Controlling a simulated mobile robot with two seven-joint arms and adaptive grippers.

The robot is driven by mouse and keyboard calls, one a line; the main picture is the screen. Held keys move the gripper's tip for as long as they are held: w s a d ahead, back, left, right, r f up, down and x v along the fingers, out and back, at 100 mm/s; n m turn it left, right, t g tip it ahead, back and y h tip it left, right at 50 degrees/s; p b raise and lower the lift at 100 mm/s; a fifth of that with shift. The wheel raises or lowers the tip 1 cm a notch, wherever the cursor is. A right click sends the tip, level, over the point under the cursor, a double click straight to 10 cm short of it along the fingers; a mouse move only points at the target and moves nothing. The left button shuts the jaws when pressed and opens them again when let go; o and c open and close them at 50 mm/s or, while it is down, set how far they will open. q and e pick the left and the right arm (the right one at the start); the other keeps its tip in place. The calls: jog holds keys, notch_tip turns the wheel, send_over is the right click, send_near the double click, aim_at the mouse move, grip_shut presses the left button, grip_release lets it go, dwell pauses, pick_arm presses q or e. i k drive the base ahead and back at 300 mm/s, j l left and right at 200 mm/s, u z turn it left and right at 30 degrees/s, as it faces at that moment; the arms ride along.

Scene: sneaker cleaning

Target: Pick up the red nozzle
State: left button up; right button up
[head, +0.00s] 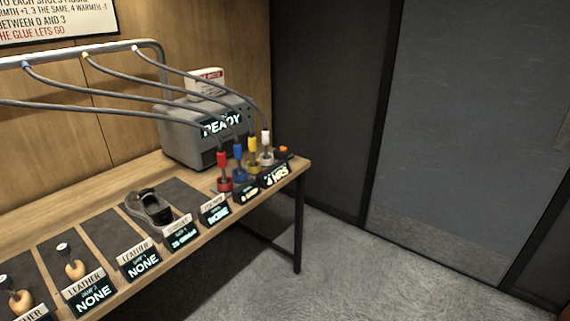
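The red nozzle (222,160) stands upright in a red-based holder (224,184) near the right part of the wooden table. A grey hose runs from its top up to the left. It is the leftmost in a row with a blue nozzle (238,151), a yellow nozzle (253,144) and a white nozzle (266,138). Neither of my grippers shows in the head view.
A grey machine (185,140) reading READY stands behind the nozzles. A dark shoe (149,208) sits on a mat to the left. Signs line the table's (302,164) front edge. Hoses hang from a metal rail (90,52). The floor at right is clear.

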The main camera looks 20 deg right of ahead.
aim_at(221, 154)
jog(key=z, duration=0.15)
jog(key=i+l+u, duration=0.15)
jog(key=i+l, duration=0.75)
jog(key=k+l, duration=0.05)
jog(key=l, duration=0.05)
